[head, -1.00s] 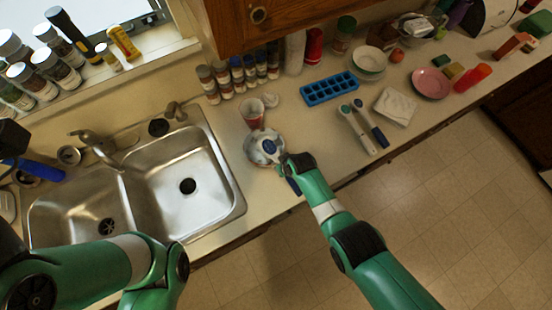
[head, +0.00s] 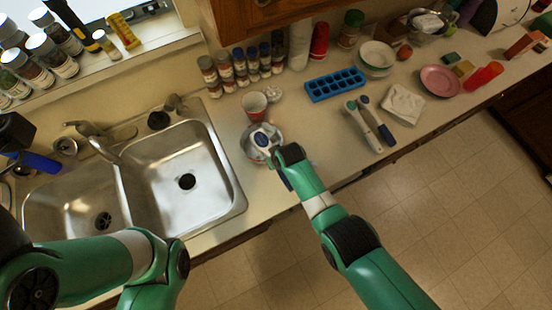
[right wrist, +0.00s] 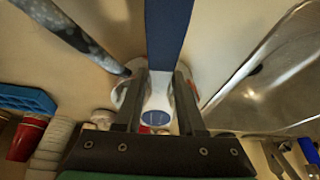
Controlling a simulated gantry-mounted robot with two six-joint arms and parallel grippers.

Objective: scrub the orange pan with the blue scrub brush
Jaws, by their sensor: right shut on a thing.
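The pan (head: 249,153) sits on the counter right of the sink. What shows of it looks greyish white, and I see no clear orange. My right gripper (head: 277,152) is over the pan, shut on the blue scrub brush (head: 262,138). In the right wrist view the brush's blue handle (right wrist: 168,35) runs up between the fingers (right wrist: 157,100), with its white head toward the pan. A dark speckled handle (right wrist: 75,38) lies left of it, seemingly the pan's. Bristle contact is hidden. My left arm shows at lower left, but its gripper is out of view.
A paper cup (head: 255,104) stands just behind the pan. The steel double sink (head: 215,140) is to the left. Two more brushes (head: 372,125), a blue ice tray (head: 335,85) and a folded cloth (head: 403,104) lie right. Spice jars (head: 242,68) line the wall.

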